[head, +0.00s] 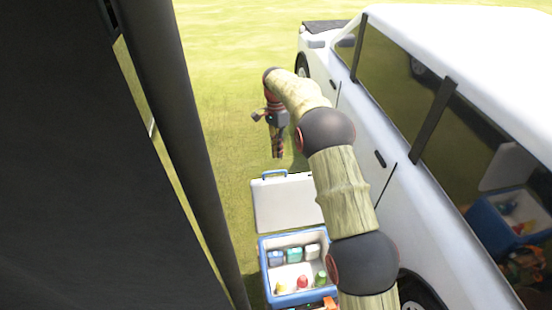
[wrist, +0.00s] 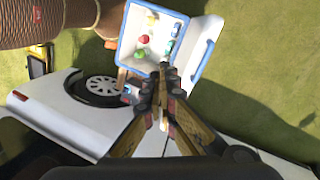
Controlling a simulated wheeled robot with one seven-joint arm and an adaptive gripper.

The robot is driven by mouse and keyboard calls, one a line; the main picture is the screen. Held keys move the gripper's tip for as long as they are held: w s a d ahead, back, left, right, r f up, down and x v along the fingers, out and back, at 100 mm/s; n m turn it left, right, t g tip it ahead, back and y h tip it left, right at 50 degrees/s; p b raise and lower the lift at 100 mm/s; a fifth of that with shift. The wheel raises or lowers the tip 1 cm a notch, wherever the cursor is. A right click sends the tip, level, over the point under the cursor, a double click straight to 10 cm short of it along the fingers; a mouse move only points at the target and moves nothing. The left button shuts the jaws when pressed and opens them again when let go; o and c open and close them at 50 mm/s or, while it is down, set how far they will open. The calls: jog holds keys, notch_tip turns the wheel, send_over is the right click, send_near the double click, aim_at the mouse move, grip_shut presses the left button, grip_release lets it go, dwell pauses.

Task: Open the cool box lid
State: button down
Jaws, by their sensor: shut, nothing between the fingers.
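The cool box (head: 264,279) is blue with a white inside and stands on the grass beside the white vehicle. Its white lid (head: 284,203) is swung wide open on the far side of the box, with a blue handle (head: 274,173) at its far edge. The open box also shows in the wrist view (wrist: 129,40), with the lid (wrist: 207,42) to its right. My gripper (head: 278,156) is above and beyond the lid's handle edge, pointing down and apart from it. In the wrist view its fingertips (wrist: 163,74) are together and empty, overlapping the box's near edge in the picture.
Bottles and small blue and white packs (head: 294,256) lie in the box. The white vehicle (head: 380,185) stands close along the right. Open grass (head: 225,120) lies left of and beyond the lid.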

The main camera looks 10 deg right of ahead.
jog(key=w+f+n+t+p, duration=0.1)
jog(key=w+f+n+t, duration=0.7)
jog(key=n, duration=0.6)
notch_tip(320, 180, down, 8)
jog(key=g+p, duration=0.1)
jog(key=p, duration=0.3)
jog(key=shift+w+r, duration=0.15)
jog(key=shift+w, duration=0.05)
jog(key=shift+s+d, duration=0.1)
jog(key=s+r+b, duration=0.1)
jog(key=s, duration=0.8)
jog(key=shift+d+r+b, duration=0.15)
jog(key=shift+r+b, duration=0.1)
jog(key=shift+b, duration=0.05)
